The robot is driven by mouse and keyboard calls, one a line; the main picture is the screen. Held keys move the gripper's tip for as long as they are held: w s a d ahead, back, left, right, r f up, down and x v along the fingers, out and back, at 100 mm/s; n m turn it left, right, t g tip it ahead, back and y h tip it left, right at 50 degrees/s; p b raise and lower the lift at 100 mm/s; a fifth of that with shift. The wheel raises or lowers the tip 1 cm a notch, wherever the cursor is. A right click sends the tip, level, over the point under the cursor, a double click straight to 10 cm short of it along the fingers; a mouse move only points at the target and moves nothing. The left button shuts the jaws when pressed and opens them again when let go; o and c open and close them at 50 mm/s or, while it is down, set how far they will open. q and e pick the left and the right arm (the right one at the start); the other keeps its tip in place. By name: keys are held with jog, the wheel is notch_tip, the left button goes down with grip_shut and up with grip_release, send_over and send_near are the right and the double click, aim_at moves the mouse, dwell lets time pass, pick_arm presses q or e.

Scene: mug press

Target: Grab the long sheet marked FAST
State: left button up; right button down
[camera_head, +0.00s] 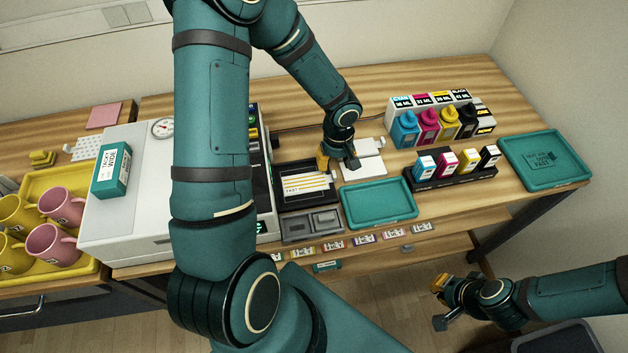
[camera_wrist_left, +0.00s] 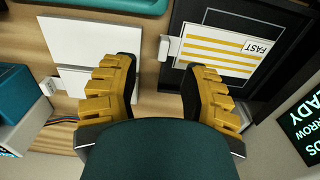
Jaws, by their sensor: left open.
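The long white sheet marked FAST (camera_head: 305,185), with yellow stripes, lies flat in a black tray (camera_head: 284,203). It also shows in the left wrist view (camera_wrist_left: 220,50), its label at the right end. My left gripper (camera_head: 337,161) is open and empty, just right of the tray in the head view. In the left wrist view my left gripper (camera_wrist_left: 160,72) has its jaws spread, one finger over the black tray's edge beside the sheet, the other near a white pad. My right gripper (camera_head: 440,303) is open and empty, out beyond the table's front edge.
A white pad (camera_head: 364,168) lies right of the black tray, with a teal tray (camera_head: 379,204) in front. Ink bottles (camera_head: 428,124) and small cartridges (camera_head: 455,163) stand to the right. The white press (camera_head: 133,205) and mugs (camera_head: 61,205) are on the left.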

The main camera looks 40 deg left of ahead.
aim_at(334, 174)
pick_arm(q)
jog(key=f, duration=0.4)
jog(key=shift+s+d+f+b, duration=0.1)
jog(key=shift+s+f+b, duration=0.15)
jog(key=shift+f+b, duration=0.15)
grip_shut()
